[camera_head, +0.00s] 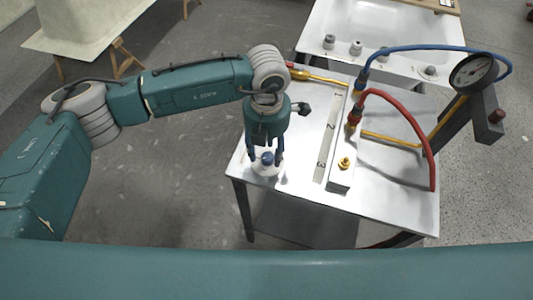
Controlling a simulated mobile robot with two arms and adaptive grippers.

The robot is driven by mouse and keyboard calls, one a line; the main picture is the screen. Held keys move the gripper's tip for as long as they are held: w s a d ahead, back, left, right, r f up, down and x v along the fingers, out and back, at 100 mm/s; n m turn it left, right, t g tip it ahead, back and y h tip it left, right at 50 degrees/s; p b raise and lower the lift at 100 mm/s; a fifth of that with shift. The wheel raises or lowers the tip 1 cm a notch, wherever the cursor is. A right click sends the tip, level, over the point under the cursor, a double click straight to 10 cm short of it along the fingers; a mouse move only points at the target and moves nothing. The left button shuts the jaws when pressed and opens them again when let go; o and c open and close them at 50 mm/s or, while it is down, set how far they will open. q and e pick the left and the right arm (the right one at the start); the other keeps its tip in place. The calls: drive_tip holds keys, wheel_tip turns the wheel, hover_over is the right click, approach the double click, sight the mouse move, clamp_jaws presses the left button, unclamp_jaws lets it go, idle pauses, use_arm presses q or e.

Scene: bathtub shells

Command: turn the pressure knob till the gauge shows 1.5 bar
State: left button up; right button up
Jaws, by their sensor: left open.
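My left gripper (266,157) points down over the left front part of the white table, with its fingers apart. A dark blue knob (267,158) on a round white base shows between the fingertips; I cannot tell whether they touch it. A small red knob (497,116) is beside that post. No label shows which knob is the pressure knob. My right gripper is out of view.
A pale block (341,166) with a brass fitting (344,162) stands by a strip marked 1, 2, 3. Red (415,125) and blue (430,48) hoses arch over the white table (300,190). A white tub shell (395,25) with several grey fittings is behind.

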sight(266, 158)
use_arm(q)
wheel_tip(266, 158, up, 10)
drive_tip(key=shift+f, duration=0.2)
drive_tip(key=shift+s, duration=0.1)
idle(0.3)
